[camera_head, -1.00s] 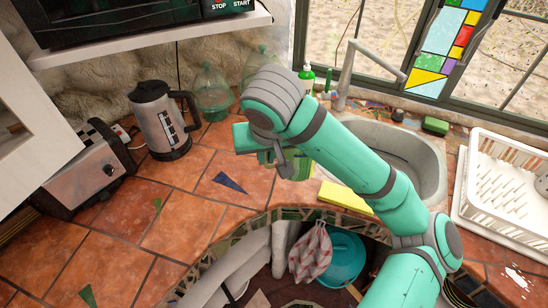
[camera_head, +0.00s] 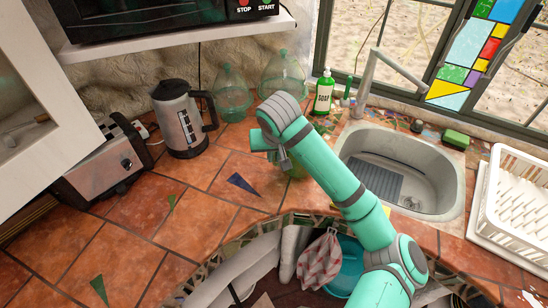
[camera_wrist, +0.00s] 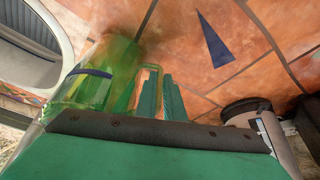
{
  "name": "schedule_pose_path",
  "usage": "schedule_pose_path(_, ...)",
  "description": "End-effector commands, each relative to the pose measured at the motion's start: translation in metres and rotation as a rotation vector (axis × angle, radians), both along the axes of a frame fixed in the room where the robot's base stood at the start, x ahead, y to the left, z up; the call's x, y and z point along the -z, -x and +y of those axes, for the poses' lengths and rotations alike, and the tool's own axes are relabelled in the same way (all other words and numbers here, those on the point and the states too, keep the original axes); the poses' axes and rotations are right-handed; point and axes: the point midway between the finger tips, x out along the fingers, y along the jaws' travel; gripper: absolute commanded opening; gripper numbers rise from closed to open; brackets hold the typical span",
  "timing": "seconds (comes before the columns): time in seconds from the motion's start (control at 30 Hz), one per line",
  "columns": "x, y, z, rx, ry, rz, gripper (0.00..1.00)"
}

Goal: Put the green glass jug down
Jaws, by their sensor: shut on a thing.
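The green glass jug (camera_wrist: 108,72) is at the left of the wrist view, see-through, with its handle between the fingers of my gripper (camera_wrist: 160,92). My gripper is shut on it. In the head view only a bit of the jug (camera_head: 297,172) shows beside my wrist, above the orange tile counter (camera_head: 215,205). My arm hides most of the jug and the fingers there. I cannot tell whether the jug's base touches the tiles.
A kettle (camera_head: 182,125) and a toaster (camera_head: 103,165) stand to the left. Two large glass bottles (camera_head: 232,97) (camera_head: 283,78) and a soap bottle (camera_head: 323,94) stand behind. The sink (camera_head: 440,185) and a white rack (camera_head: 515,200) are to the right. Tiles around the blue triangle (camera_head: 241,184) are clear.

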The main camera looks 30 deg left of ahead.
Motion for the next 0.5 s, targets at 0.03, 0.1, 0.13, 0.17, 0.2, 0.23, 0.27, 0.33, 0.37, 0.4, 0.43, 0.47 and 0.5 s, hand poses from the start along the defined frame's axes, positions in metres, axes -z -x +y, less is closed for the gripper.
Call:
schedule_pose_path(0.03, 0.0046, -0.0003, -0.0001, 0.000, -0.001, -0.001, 0.00)
schedule_pose_path(0.1, 0.0091, 0.0002, 0.0001, 0.000, -0.001, -0.001, 0.00)
schedule_pose_path(0.13, 0.0100, 0.0002, 0.0002, 0.000, -0.001, -0.001, 0.00)
schedule_pose_path(0.17, 0.0103, 0.0001, 0.0003, 0.000, -0.001, -0.001, 0.00)
schedule_pose_path(0.2, 0.0103, 0.0001, 0.0004, 0.000, -0.002, -0.001, 0.00)
schedule_pose_path(0.23, 0.0101, 0.0002, 0.0005, 0.000, -0.002, -0.001, 0.00)
schedule_pose_path(0.27, 0.0100, 0.0002, 0.0005, -0.001, -0.001, -0.001, 0.00)
schedule_pose_path(0.33, 0.0099, 0.0001, 0.0005, -0.001, -0.001, -0.001, 0.00)
schedule_pose_path(0.37, 0.0100, 0.0003, 0.0005, -0.001, -0.001, -0.001, 0.00)
schedule_pose_path(0.4, 0.0104, 0.0002, 0.0005, -0.001, -0.001, -0.001, 0.00)
schedule_pose_path(0.43, 0.0111, 0.0004, 0.0006, -0.001, -0.001, -0.001, 0.00)
schedule_pose_path(0.47, 0.0119, 0.0005, 0.0006, -0.002, -0.002, 0.000, 0.00)
schedule_pose_path(0.5, 0.0130, 0.0005, 0.0006, -0.002, -0.002, 0.000, 0.00)
